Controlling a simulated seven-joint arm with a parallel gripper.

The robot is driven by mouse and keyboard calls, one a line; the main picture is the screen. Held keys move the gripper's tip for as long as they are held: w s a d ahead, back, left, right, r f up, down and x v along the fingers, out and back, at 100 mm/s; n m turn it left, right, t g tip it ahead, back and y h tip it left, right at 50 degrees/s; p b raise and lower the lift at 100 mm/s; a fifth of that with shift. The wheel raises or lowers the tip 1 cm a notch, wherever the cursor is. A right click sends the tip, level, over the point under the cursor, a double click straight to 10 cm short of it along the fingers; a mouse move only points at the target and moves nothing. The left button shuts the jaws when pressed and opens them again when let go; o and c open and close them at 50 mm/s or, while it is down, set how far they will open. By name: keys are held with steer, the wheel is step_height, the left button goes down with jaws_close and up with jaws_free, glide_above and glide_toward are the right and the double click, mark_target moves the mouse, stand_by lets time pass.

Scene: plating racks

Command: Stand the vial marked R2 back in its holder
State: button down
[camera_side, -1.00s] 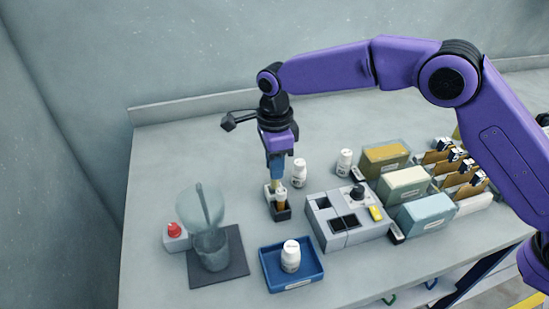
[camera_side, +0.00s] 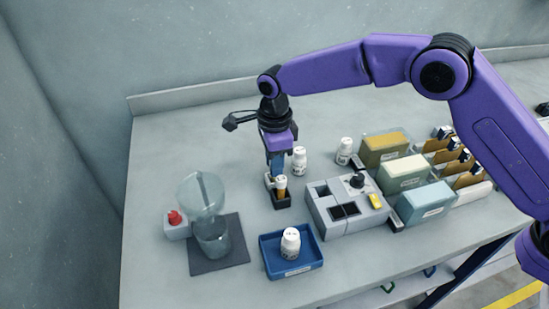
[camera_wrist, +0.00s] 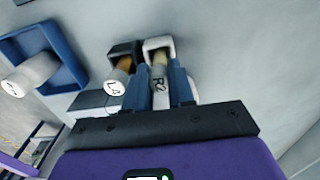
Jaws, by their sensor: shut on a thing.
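The vial marked R2 (camera_wrist: 160,80) is upright between the blue fingers of my gripper (camera_wrist: 160,88), which is shut on it. Its lower end meets the opening of the white holder (camera_wrist: 157,43) in the wrist view; how deep it sits is hard to tell. In the side view my gripper (camera_side: 277,172) is directly over the white holder (camera_side: 269,181), and its fingers mostly hide the vial.
A white-capped amber vial (camera_wrist: 122,72), its mark starting with L, stands in the dark holder (camera_side: 282,201) beside it. A white bottle (camera_side: 299,161) stands close behind. A blue tray (camera_side: 268,267) with another bottle is in front; a grey device (camera_side: 328,222) is right.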

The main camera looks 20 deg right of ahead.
steer(key=c, duration=0.9)
jaws_free()
step_height(320, 180, up, 17)
steer(key=shift+r, duration=0.2)
